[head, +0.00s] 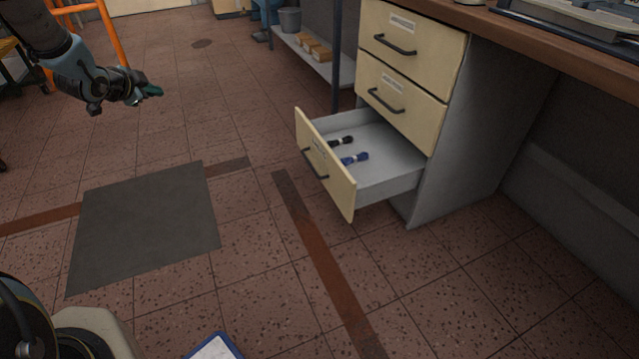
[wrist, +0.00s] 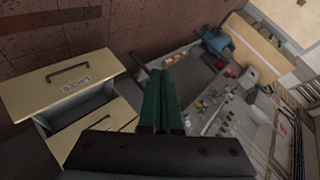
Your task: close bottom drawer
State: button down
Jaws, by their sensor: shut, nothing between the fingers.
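The bottom drawer (head: 325,165) of a cream-fronted cabinet stands pulled out over the floor, with a dark bar handle (head: 314,165) on its front. My gripper (head: 152,90) is at the upper left of the head view, well apart from the drawer and touching nothing. In the wrist view its green fingers (wrist: 164,98) are together and empty. A pulled-out drawer front (wrist: 62,84) with a handle and label shows left of the fingers, apart from them.
The middle drawer (head: 402,92) and top drawer (head: 412,35) are closed. A wooden worktop (head: 560,38) overhangs the cabinet. A low shelf with boxes (head: 312,48) and a grey bucket (head: 290,20) stand behind.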

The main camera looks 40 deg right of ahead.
jog(key=s+d+f+m+g+h+b, duration=0.1)
jog(key=d+f+m+h+b, duration=0.15)
jog(key=d+f, duration=0.3)
jog(key=s+d+f+m+g+h+b, duration=0.1)
jog(key=s+d+f+m+b, duration=0.15)
jog(key=d+f, duration=0.3)
jog(key=m+g+h+b, duration=0.4)
jog(key=m+g+b, duration=0.8)
jog(key=m+b, duration=0.15)
send_near(333, 160)
jog(key=shift+m+h, duration=0.25)
jog(key=shift+m, duration=0.1)
jog(key=b+x, duration=0.3)
jog(key=x, duration=0.3)
jog(key=shift+s+d+f+b, duration=0.15)
jog(key=shift+s+d+b, duration=0.05)
jog(key=shift+d+b, duration=0.2)
